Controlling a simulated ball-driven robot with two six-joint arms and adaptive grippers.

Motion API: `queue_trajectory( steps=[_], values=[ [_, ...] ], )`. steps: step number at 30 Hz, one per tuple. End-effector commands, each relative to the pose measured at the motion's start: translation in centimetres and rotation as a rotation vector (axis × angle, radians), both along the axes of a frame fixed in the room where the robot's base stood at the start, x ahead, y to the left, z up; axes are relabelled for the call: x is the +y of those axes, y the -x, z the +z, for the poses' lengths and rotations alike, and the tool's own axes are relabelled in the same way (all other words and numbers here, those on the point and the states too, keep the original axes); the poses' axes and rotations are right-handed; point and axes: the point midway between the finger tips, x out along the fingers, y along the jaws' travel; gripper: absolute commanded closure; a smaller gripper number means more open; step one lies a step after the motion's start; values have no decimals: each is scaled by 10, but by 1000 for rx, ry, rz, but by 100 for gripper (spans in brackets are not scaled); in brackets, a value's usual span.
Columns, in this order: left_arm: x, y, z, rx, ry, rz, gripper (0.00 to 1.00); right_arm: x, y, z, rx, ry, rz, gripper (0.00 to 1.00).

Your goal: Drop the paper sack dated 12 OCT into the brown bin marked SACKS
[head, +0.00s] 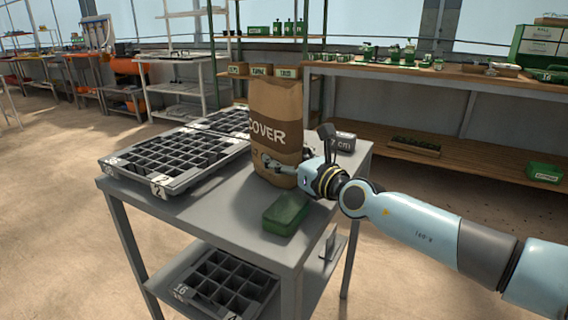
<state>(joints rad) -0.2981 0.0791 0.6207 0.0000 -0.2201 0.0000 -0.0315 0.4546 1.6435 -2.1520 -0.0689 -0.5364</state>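A tall brown paper sack (274,105) lettered COVER stands upright on the grey table; no date can be read on it. My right gripper (277,163) reaches in from the right at the sack's lower part. One finger lies across the sack's front; the other side of the gripper is partly hidden, so I cannot tell whether it is closed on the sack. No brown bin readably marked SACKS shows. My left gripper is out of view.
The grey table (225,215) also bears black cell trays (165,184) at left, a green box (286,213) in front of the sack and a small dark box (343,143). Small labelled brown boxes (261,70) show behind the sack. A wooden bench (440,76) stands at the back.

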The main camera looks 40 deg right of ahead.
Motion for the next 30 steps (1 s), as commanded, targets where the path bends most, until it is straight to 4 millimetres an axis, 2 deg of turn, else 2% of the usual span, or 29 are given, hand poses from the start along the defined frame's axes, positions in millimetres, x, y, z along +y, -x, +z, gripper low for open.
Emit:
queue_trajectory(
  steps=[7,8,14,25,30],
  values=[
    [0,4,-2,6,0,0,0,0,0,-2,-1,1,0,91],
    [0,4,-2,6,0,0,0,0,0,-3,0,1,0,32],
    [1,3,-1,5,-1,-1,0,0,0,-1,-1,1,0,5],
    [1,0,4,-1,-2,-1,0,0,0,5,-1,0,0,5],
    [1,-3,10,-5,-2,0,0,0,31,2,4,2,2,5]
  ],
)
